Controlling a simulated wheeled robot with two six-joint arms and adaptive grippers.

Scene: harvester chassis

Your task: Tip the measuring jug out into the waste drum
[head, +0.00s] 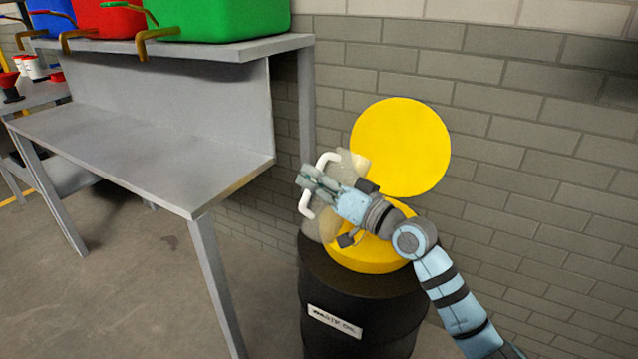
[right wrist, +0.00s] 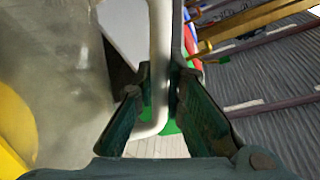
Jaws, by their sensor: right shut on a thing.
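The measuring jug (head: 318,228) is translucent with a white handle and is partly hidden behind my right gripper (head: 312,180) in the head view. It appears tilted, over the waste drum (head: 365,325), a black drum with a label and a yellow top (head: 375,258). A round yellow lid (head: 400,147) stands raised behind it. In the right wrist view my right gripper (right wrist: 162,90) is shut on the white handle (right wrist: 160,50), with the jug's clear body (right wrist: 65,80) at left. I cannot tell what is left inside. My left gripper is out of view.
A grey workbench (head: 150,140) stands left of the drum, its upper shelf holding green (head: 225,18), red (head: 105,20) and blue containers with brass taps. A brick wall (head: 540,150) is close behind the drum. Floor (head: 150,290) is clear at lower left.

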